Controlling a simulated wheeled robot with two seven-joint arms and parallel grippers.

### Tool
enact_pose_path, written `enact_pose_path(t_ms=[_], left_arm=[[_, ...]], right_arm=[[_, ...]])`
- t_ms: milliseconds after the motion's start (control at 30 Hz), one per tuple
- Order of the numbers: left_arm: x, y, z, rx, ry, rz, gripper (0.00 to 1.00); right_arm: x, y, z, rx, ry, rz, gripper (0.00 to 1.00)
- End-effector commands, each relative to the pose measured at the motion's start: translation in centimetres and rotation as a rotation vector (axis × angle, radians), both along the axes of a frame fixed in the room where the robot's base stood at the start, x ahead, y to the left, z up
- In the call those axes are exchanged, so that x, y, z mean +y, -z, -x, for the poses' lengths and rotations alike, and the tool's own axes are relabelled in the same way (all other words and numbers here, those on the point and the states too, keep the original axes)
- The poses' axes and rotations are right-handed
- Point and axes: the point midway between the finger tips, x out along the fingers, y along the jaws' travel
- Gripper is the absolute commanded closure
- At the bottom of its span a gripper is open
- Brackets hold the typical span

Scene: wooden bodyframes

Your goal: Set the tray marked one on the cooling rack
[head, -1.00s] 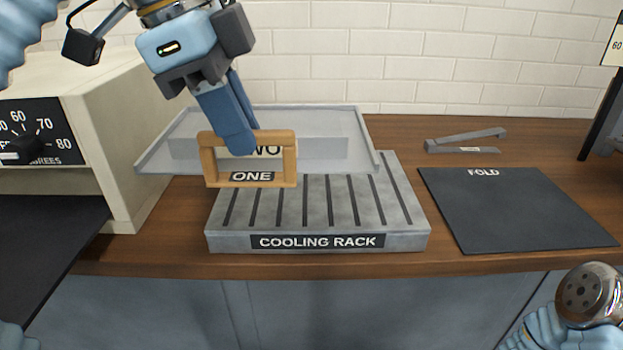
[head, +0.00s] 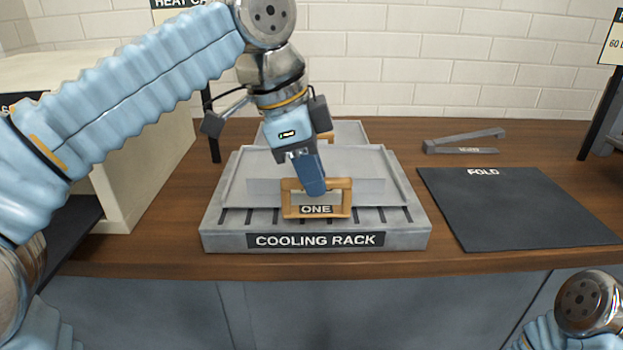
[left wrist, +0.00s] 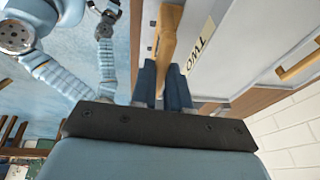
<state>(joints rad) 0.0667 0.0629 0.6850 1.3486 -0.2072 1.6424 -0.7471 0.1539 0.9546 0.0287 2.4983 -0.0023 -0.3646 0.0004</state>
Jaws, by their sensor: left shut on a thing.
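The tray marked one (head: 240,190) is a flat grey tray with a wooden handle frame labelled ONE at its front. My left gripper (head: 315,190) is shut on that wooden handle, which also shows between the fingers (left wrist: 163,85) in the left wrist view. The tray lies level over the grey slotted cooling rack (head: 215,225), within its sides. The rack's front slots show below the handle. Whether the tray's underside touches the rack is hidden. My right gripper is out of view.
A dark FOLD mat (head: 515,210) and a grey bracket-like object (head: 465,142) lie to the right. A cream oven-like box (head: 130,150) stands left.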

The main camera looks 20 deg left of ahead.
Motion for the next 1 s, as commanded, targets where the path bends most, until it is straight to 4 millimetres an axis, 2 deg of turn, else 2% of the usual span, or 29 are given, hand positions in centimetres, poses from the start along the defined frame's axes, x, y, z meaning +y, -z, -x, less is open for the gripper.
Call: enact_pose_path(t_ms=[400, 433, 567, 867, 1000], left_arm=[[0.0, 0.4, 0.0, -0.006, 0.001, 0.002, 1.0], [0.0, 0.5, 0.0, -0.001, 0.0, 0.001, 0.81], [0.0, 0.5, 0.0, -0.001, 0.001, 0.001, 0.61], [0.0, 0.3, 0.0, -0.001, 0.001, 0.001, 0.6], [0.3, -1.1, 0.2, -0.003, 0.001, 0.001, 0.6]], right_arm=[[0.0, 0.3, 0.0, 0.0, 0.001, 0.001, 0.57], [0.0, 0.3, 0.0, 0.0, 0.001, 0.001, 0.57], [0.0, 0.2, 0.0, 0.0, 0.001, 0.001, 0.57], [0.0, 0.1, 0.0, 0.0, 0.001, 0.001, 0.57], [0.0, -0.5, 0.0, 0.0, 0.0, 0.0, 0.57]])
